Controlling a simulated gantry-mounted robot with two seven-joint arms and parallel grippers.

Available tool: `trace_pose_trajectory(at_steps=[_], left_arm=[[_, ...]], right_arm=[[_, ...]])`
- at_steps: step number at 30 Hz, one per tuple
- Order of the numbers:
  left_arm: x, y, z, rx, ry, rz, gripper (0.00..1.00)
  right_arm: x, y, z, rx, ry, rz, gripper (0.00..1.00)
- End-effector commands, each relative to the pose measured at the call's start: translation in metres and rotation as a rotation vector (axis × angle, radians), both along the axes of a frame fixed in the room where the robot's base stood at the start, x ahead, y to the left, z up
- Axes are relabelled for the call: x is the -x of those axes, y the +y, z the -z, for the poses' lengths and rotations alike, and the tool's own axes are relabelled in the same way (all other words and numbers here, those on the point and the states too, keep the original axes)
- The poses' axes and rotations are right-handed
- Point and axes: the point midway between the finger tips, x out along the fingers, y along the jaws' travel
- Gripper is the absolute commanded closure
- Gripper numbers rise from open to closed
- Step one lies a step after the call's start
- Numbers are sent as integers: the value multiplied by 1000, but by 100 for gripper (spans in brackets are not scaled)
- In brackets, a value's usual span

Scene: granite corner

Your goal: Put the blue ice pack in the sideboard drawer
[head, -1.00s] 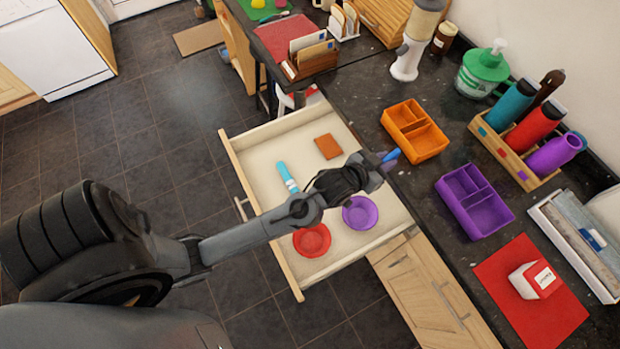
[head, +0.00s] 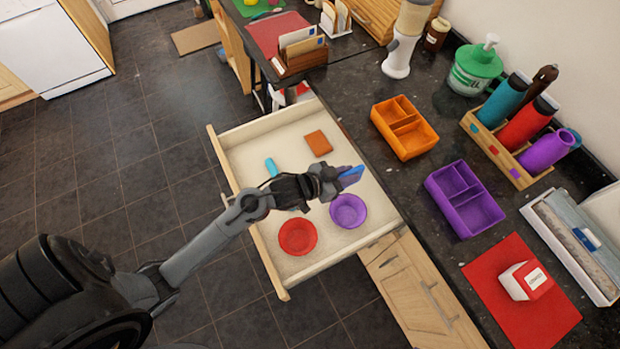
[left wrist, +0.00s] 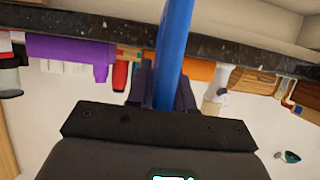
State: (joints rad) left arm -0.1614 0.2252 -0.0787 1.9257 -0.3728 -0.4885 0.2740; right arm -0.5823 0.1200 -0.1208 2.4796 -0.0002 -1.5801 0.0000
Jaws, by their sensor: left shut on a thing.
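The blue ice pack (head: 351,177) is held in my left gripper (head: 336,181), which is shut on it. In the head view they appear over the right part of the open sideboard drawer (head: 285,278), near the counter edge. In the left wrist view the ice pack (left wrist: 173,45) stands between the fingers (left wrist: 162,92) and runs out of the top of the frame. The height above the drawer floor is hard to tell. My right gripper is in neither view.
The drawer holds a red bowl (head: 298,237), a purple bowl (head: 348,211), a brown block (head: 318,143) and a partly hidden cyan item (head: 271,168). Clear drawer floor shows around them. An orange divided tray (head: 405,127) and a purple one (head: 463,199) stand on the dark counter (head: 400,185).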

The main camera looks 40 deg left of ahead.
Motion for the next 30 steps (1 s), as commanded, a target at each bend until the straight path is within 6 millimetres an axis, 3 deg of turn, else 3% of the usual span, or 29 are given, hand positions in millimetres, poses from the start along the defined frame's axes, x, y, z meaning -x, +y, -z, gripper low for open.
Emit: trace_pose_trajectory(at_steps=[18,26,30], left_arm=[[-10,102,63,1,4,9,100],[-11,112,72,3,3,10,100],[-11,112,88,4,4,8,100]], right_arm=[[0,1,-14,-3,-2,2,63],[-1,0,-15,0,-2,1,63],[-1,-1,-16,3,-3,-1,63]])
